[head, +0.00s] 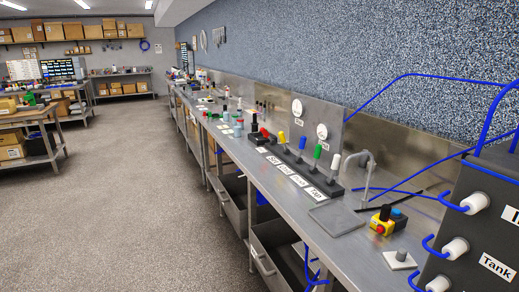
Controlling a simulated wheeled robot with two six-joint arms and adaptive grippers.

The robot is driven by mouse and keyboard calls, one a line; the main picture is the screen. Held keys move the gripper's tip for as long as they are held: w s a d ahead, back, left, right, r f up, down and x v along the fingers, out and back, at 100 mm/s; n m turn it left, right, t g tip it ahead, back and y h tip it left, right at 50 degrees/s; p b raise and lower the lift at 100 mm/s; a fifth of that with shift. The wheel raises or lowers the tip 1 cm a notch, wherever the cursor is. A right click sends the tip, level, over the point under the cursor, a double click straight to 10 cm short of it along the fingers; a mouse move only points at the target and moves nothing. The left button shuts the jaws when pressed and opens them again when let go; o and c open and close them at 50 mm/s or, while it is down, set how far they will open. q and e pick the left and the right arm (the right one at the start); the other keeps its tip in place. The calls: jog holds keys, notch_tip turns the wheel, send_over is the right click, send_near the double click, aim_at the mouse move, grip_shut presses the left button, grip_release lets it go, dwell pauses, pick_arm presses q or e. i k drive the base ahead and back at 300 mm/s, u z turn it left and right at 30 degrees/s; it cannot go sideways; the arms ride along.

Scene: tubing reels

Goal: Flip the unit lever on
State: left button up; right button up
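A row of levers stands on a dark base (335,191) along the long steel bench. Their handles are black (254,124), red (265,132), yellow (281,138), blue (301,143), green (318,152) and white (336,162). The handles stand roughly upright, some with a slight tilt. White labels (313,193) lie along the front of the base; their words are too small to read surely. I cannot tell which lever is the unit lever, nor whether it is on or off. Neither of my grippers is in view.
A dark box (470,240) labelled "Tank" with white fittings and blue tubes fills the right. A yellow control box (381,225), a grey tap (368,170) and a sink plate (337,217) are on the bench (290,215). Open floor (130,200) lies left.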

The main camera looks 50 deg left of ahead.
aim_at(298, 158)
jog(key=u, duration=1.25)
jog(key=k, duration=1.35)
jog(key=u, duration=0.25)
jog(key=i, duration=0.35)
jog(key=u, duration=1)
jog(key=i, duration=1.9)
jog(key=z, duration=1.15)
jog(key=i, duration=0.65)
jog(key=z, duration=0.1)
